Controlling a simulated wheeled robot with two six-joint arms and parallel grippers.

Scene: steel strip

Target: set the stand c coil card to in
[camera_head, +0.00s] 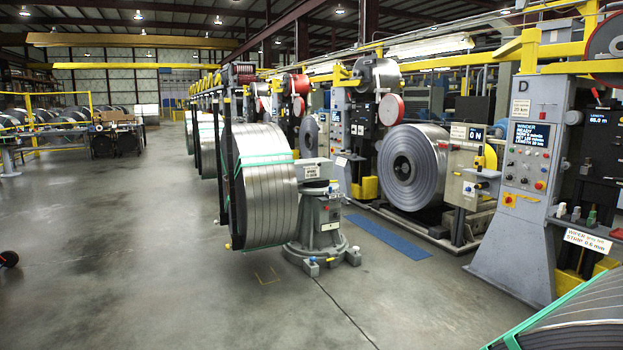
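A small white card with dark letters (458,132) sits on the grey-and-yellow housing right of the large mounted coil (413,167). A dark sign (475,133) beside it bears light letters, perhaps "ON". A pale label (341,161) is on the console behind that pedestal. No card shows a readable stand C marking, so I cannot tell which is the stand C coil card or how it is set.
The stand D console (526,160) stands at right with a lit screen. A banded coil (266,185) hangs at the pedestal. Another banded coil (575,320) fills the lower right corner. A blue mat (388,236) lies by the machines. The grey floor (130,250) at left is largely clear.

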